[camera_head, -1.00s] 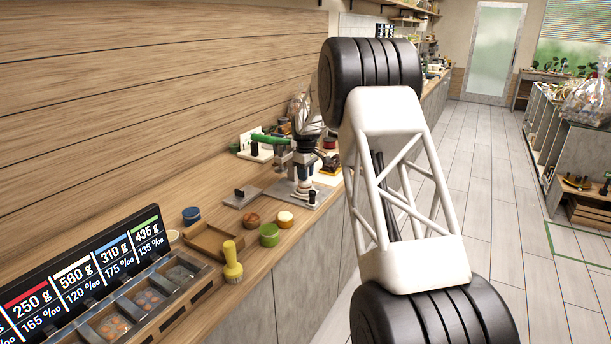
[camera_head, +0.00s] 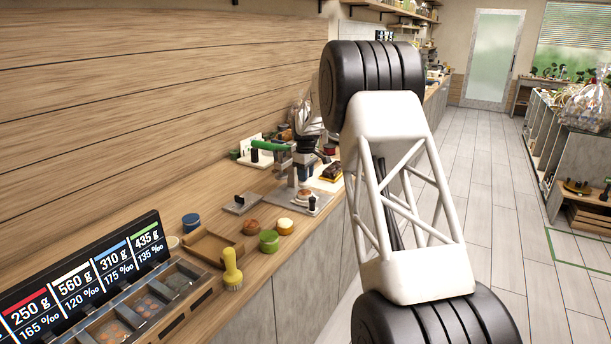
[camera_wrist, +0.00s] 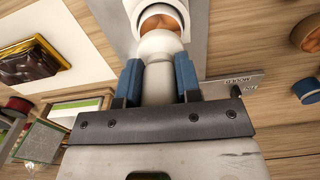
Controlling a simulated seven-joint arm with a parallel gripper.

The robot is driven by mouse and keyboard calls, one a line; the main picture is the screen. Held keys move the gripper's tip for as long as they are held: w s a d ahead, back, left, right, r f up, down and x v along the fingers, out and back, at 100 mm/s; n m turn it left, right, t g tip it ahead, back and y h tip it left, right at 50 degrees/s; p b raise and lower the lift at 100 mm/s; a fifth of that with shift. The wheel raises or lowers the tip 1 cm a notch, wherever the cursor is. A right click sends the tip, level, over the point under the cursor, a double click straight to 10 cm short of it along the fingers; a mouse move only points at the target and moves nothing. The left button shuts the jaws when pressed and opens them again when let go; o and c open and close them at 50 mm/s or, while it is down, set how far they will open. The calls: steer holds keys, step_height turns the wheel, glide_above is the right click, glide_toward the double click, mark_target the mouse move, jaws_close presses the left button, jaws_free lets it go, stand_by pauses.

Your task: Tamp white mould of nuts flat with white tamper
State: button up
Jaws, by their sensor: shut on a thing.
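My gripper (camera_wrist: 158,88) is shut on the white tamper (camera_wrist: 158,46), its blue pads on either side of the pale shaft in the wrist view. The white mould (camera_wrist: 141,17) is just beyond the tamper's rounded end, with brown nuts (camera_wrist: 160,26) showing inside its ring. The tamper covers the mould's near edge, and I cannot tell whether they touch. In the head view the mould with its brown filling (camera_head: 304,195) stands on a grey metal plate, below my gripper (camera_head: 304,160). The tamper is small and unclear there.
A dark packet on a white board (camera_wrist: 30,62) lies left of the mould in the wrist view.

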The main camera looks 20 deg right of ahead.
steer(key=shift+r, duration=3)
steer(key=shift+a, duration=0.1)
steer(key=s+a+m, duration=0.8)
steer(key=s+a, duration=0.2)
steer(key=s, duration=0.3)
steer(key=shift+s+a+f+m, duration=0.2)
steer(key=shift+s+a+m, duration=0.05)
steer(key=shift+s+m, duration=0.1)
steer(key=shift+a, duration=0.1)
